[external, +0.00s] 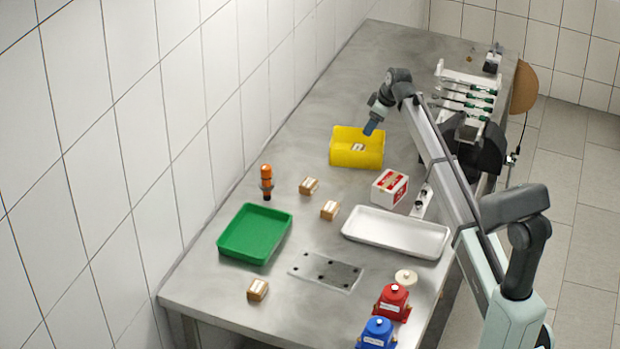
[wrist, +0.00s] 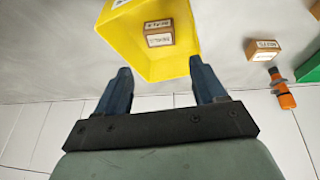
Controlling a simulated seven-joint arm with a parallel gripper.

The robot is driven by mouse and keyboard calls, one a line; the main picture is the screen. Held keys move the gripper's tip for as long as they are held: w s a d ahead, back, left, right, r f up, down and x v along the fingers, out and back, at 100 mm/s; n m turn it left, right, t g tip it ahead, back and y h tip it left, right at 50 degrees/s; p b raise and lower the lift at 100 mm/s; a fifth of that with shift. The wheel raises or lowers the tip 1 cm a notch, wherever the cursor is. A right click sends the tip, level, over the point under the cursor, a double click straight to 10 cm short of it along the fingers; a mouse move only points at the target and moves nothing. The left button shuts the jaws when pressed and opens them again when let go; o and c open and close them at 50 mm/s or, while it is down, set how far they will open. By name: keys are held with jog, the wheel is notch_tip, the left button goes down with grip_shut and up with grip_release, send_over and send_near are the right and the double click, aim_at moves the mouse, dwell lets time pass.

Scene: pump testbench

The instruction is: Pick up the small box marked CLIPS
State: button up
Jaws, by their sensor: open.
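Several small brown cardboard boxes with white labels are in view, and I cannot read which one says CLIPS. One small box (external: 358,147) lies inside the yellow bin (external: 343,158); it also shows in the wrist view (wrist: 158,34), its label upside down and too small to read. Two more boxes (external: 309,186) (external: 329,210) lie on the table in front of the bin, and another box (external: 258,290) lies near the front left. My gripper (external: 370,130) is above the yellow bin, pointing down. In the wrist view its fingers (wrist: 160,68) are apart, with nothing between them.
A green tray (external: 230,251), an orange tool (external: 266,184), a white tray (external: 395,250) and a red-white carton (external: 389,188) stand around the bin. A metal plate (external: 326,271) and red (external: 392,303) and blue (external: 377,335) pumps are nearer the front. The yellow bin has raised walls.

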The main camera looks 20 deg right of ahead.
jog(key=shift+o, duration=0.4)
jog(key=shift+o, duration=1.3)
jog(key=shift+r, duration=0.1)
